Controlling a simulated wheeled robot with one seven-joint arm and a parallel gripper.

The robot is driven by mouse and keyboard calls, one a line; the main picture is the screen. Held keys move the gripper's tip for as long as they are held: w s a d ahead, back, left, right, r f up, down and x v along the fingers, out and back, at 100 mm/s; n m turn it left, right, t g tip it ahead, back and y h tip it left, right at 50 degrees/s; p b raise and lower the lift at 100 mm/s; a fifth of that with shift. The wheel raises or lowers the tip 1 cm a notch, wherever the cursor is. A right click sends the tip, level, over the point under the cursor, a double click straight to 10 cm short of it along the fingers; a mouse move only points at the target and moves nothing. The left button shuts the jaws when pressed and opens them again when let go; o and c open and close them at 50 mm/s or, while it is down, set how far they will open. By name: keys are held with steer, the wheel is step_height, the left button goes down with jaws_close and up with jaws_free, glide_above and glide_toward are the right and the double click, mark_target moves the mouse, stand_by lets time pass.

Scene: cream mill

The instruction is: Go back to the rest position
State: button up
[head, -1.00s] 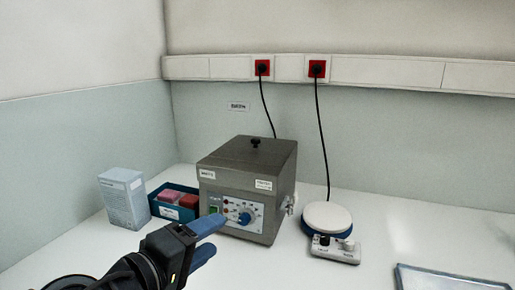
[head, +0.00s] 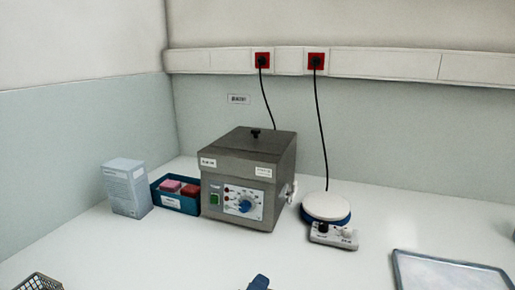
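My gripper (head: 259,283) barely shows at the bottom edge of the head view; only a small dark blue tip is visible. The rest of it is cut off, so its opening is hidden. It is in front of the grey water bath (head: 248,180), apart from it. The bath has a closed lid with a black knob, a green switch and a blue dial on its front panel.
A white-topped stirrer (head: 327,205) stands right of the bath. A blue bin (head: 175,204) with pink and red boxes and a pale carton (head: 127,188) stand left. A tray (head: 450,272) lies front right, a black basket (head: 36,282) front left. The front middle is clear.

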steer(key=s+d+f+m+g+y+b, duration=0.15)
steer(key=s+d+f+y+b, duration=0.3)
steer(key=s+d+f, duration=1.05)
steer(key=s+d+r+m+t+b, duration=0.1)
steer(key=s+d+r+m, duration=0.1)
steer(key=s, duration=0.5)
steer(key=s+d+r+m+t+b, duration=0.1)
steer(key=s+d+r+m, duration=0.2)
steer(key=s, duration=0.5)
steer(key=s+d+r+m+t+b, duration=0.1)
steer(key=s+r+m, duration=0.3)
steer(key=s, duration=0.4)
steer(key=shift+s+d+r, duration=0.25)
steer(key=shift+d+r, duration=0.25)
steer(key=shift+d, duration=0.2)
steer(key=shift+m, duration=0.25)
